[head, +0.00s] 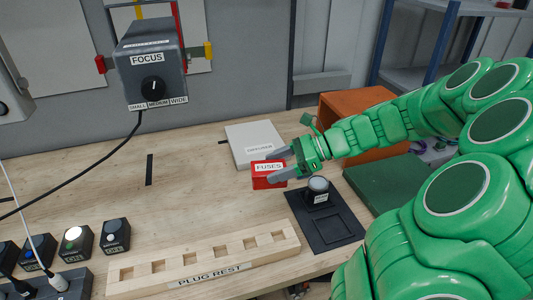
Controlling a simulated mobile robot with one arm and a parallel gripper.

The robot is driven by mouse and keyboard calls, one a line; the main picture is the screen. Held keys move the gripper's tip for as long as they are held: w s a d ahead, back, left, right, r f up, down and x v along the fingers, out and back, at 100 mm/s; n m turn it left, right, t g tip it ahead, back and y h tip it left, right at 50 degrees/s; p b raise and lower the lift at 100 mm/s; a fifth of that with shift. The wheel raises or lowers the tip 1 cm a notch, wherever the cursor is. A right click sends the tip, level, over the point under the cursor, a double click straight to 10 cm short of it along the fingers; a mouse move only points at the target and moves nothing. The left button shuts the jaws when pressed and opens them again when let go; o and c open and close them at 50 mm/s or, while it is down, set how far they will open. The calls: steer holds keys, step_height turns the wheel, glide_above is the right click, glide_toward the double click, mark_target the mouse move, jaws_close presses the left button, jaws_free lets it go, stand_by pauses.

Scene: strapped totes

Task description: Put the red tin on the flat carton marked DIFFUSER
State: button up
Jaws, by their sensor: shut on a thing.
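The red tin (262,181), labelled FUSES, is held between the fingers of my gripper (275,168), which is shut on it. The tin is in front of the near edge of the flat white carton (243,138) in the picture. My gripper and the tin overlap part of the carton's right and near side. I cannot tell how high the tin is above the bench.
A black tray (335,230) with a small round-topped device (317,190) is right of the tin. A wooden PLUG REST block (205,262) lies in front. A FOCUS box (150,65) hangs at upper left. An orange box (345,100) stands behind my arm. Bench left of the carton is clear.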

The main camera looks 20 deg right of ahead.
steer(key=w+d+r+m+t+h, duration=0.1)
steer(key=w+m+t+h, duration=0.15)
steer(key=w, duration=0.35)
steer(key=w+d+r+m+t+h, duration=0.1)
steer(key=w+d+r+m+t, duration=0.1)
steer(key=w+m+t, duration=0.3)
steer(key=g, duration=0.1)
glide_above(265, 149)
steer(key=shift+n, duration=0.35)
steer(key=f, duration=0.9)
steer(key=shift+s+a+f, duration=0.1)
steer(key=shift+s, duration=0.3)
steer(key=shift+w+f, duration=0.3)
steer(key=shift+f, duration=1.6)
steer(key=shift+f, duration=0.1)
steer(key=o, duration=1.2)
